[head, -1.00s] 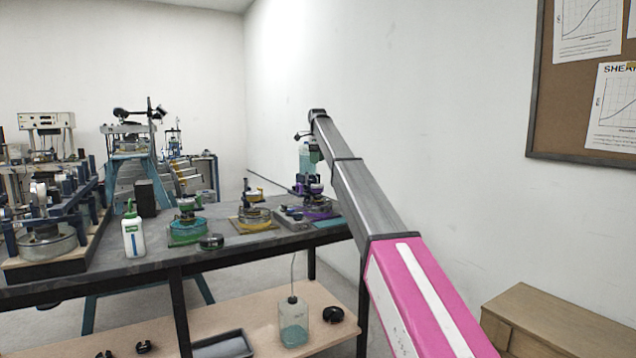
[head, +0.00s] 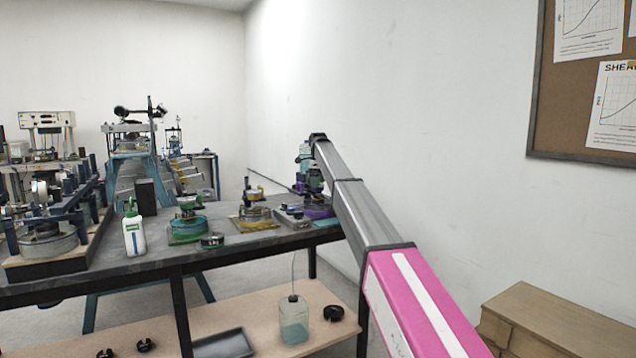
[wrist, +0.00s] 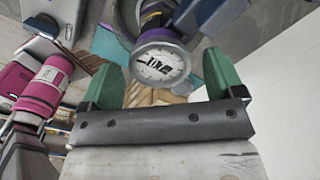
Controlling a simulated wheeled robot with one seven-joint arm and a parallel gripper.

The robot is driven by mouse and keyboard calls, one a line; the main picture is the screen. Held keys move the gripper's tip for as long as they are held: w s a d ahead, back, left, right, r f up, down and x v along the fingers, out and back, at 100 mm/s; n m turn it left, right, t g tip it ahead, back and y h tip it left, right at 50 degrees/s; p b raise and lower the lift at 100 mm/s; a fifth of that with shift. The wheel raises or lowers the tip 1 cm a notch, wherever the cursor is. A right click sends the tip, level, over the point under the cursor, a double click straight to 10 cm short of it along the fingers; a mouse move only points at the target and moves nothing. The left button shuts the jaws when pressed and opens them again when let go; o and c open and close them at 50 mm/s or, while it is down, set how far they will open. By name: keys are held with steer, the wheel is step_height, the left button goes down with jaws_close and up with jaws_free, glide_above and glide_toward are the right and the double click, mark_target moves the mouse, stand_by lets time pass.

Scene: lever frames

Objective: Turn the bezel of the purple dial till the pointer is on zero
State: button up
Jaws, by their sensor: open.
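My gripper (wrist: 161,70) is open, with one green finger to the left of the dial and one to the right. Gaps show between both fingers and the rim, so neither seems to touch it. In the head view my gripper is above the purple apparatus (head: 318,211) at the table's right end, and the dial face cannot be made out there.
A yellow-ringed apparatus (head: 252,216) and a green-ringed one (head: 187,228) stand further left on the table (head: 120,270). A white bottle (head: 133,236) stands near the left. The wall (head: 420,100) is close on the right.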

steer(key=c, duration=0.9)
steer(key=shift+n, duration=0.4)
steer(key=n, duration=0.4)
steer(key=shift+n, duration=0.4)
steer(key=n, duration=1)
steer(key=shift+n, duration=2.9)
